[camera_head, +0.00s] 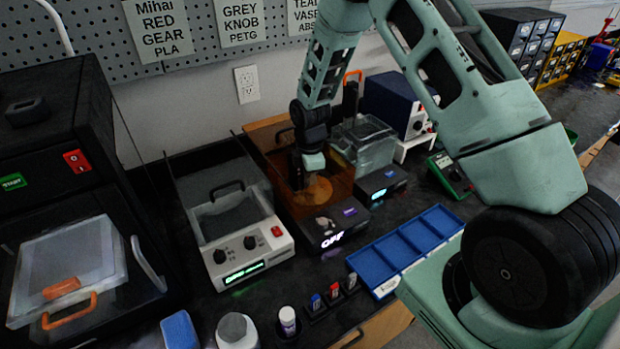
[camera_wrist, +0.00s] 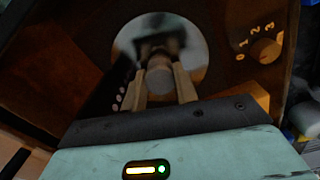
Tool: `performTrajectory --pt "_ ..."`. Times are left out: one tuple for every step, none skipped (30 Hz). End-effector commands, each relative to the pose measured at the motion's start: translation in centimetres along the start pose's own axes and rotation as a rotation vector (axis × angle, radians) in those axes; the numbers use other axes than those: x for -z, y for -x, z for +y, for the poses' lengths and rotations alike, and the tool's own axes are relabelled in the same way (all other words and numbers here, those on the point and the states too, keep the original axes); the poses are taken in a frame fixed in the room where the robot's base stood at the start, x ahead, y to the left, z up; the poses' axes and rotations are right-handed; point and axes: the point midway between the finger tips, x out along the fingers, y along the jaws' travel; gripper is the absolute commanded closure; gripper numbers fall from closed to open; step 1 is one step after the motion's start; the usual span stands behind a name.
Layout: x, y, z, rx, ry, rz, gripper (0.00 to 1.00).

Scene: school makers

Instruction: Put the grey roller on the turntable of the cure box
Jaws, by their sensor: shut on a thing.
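The cure box (camera_head: 335,226) is the orange-walled box in the middle of the bench, with a dark front panel reading OFF. My gripper (camera_head: 306,178) reaches down inside it. The round turntable (camera_head: 319,191) shows on its floor, and as a pale disc (camera_wrist: 196,60) in the wrist view. In the wrist view my gripper (camera_wrist: 163,82) is shut on the grey roller (camera_wrist: 160,82), whose round end shows between the fingers. The roller appears over the disc. Whether it touches the turntable I cannot tell. In the head view the roller is hidden.
A grey-white machine (camera_head: 240,245) with a clear lid stands close on the left. A clear tank (camera_head: 366,150) stands just behind right. A blue divided tray (camera_head: 404,250) lies front right. Bottles (camera_head: 288,320) stand at the front. A dial knob (camera_wrist: 265,51) shows beside the disc.

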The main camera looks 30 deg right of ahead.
Motion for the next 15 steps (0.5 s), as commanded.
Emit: performTrajectory --pt "-0.01 -0.12 0.01 0.000 0.000 0.000 0.65" --pt "-0.01 -0.08 0.01 0.000 0.000 0.000 0.57" --pt "-0.01 -0.08 0.00 0.000 0.000 0.000 0.49" --pt "-0.01 -0.07 0.00 0.000 0.000 0.000 0.49" --pt "-0.01 -0.07 0.00 0.000 0.000 0.000 0.49" --pt "-0.01 -0.07 0.00 0.000 0.000 0.000 0.49" --pt "-0.01 -0.07 0.00 0.000 0.000 0.000 0.49" --pt "-0.01 -0.06 0.00 0.000 0.000 0.000 0.49" --pt "-0.01 -0.06 0.00 0.000 0.000 0.000 0.49" --pt "-0.01 -0.05 0.00 0.000 0.000 0.000 0.49" --pt "-0.01 0.00 0.00 0.000 0.000 0.000 0.49" --pt "0.00 0.15 0.00 0.000 0.000 0.000 0.49" --pt "0.00 0.34 0.01 0.000 0.000 0.000 0.49" --pt "0.00 0.50 0.03 -0.001 -0.001 0.000 0.49" --pt "0.00 0.78 0.07 -0.002 -0.001 0.001 0.49"
